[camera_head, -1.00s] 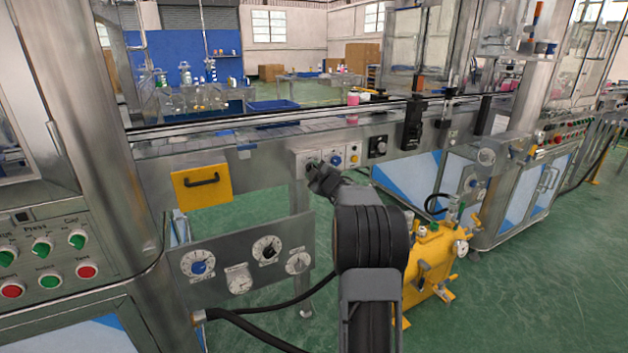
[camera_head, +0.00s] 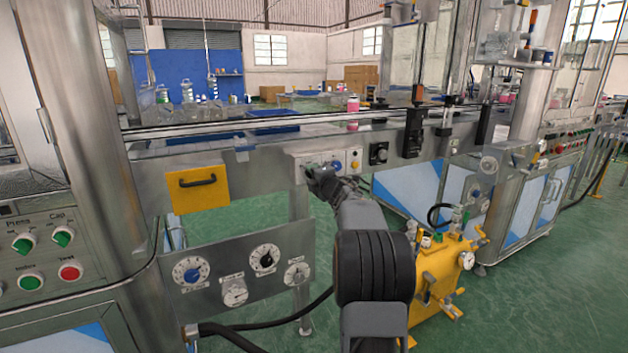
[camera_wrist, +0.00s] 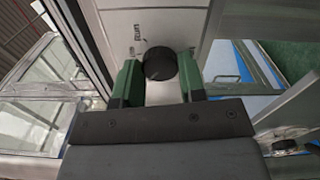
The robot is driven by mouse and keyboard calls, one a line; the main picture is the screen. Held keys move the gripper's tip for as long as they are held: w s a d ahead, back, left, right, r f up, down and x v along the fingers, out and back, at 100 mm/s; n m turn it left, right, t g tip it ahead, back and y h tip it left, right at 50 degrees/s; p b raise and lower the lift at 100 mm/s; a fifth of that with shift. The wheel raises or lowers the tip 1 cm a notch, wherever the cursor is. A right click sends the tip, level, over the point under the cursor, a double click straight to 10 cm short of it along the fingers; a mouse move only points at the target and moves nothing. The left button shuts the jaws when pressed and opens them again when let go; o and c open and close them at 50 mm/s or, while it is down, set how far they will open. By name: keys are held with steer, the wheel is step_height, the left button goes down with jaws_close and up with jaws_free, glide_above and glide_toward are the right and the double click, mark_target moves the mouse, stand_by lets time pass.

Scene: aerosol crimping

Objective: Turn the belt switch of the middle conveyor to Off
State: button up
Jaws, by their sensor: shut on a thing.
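A round black knob (camera_wrist: 160,63) sits on a pale panel plate with small lettering too blurred to read. My gripper (camera_wrist: 158,72) has its two green fingers on either side of the knob, shut on it. In the head view my gripper (camera_head: 314,172) is at the left end of the small control panel (camera_head: 328,156) on the front of the middle conveyor (camera_head: 260,155). The knob is mostly hidden behind the gripper there. Its exact pointing direction cannot be told.
A blue knob (camera_head: 336,166) and a yellow button (camera_head: 354,166) sit just right of my gripper. A yellow handled plate (camera_head: 197,189) is to the left. A plate with several dials (camera_head: 240,267) hangs below. A yellow tank unit (camera_head: 440,268) stands on the floor at right.

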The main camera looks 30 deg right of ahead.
steer(key=shift+n, duration=0.3)
steer(key=o, duration=0.9)
steer(key=s, duration=0.4)
steer(key=s+a, duration=0.1)
steer(key=s, duration=0.4)
steer(key=s+a+p, duration=0.1)
steer(key=s, duration=0.3)
steer(key=shift+s, duration=0.35)
